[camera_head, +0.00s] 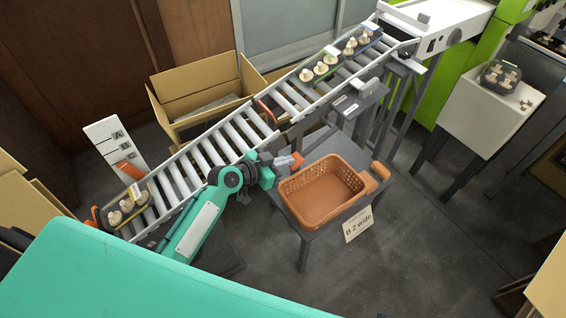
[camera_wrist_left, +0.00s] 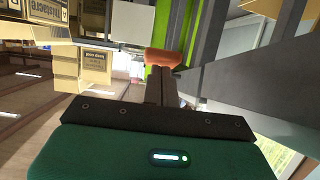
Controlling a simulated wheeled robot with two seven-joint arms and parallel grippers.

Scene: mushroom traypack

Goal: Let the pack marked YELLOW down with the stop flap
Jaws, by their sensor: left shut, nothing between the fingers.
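Three mushroom packs are on the sloping roller conveyor (camera_head: 205,152). One pack (camera_head: 125,206) with a yellow strip is at the low left end. My left gripper (camera_head: 297,160) is shut and empty, beside the conveyor's near rail and the orange basket. Its orange tips (camera_wrist_left: 163,58) meet in the wrist view. My right gripper is out of view.
The orange basket (camera_head: 318,222), empty, stands on a grey table (camera_head: 307,242) bearing a "B 2 wide" label. A lettered board (camera_head: 113,148) with an orange marker stands left of the conveyor. An open carton (camera_head: 196,78) is behind it. Another pack (camera_head: 500,75) sits on a white stand.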

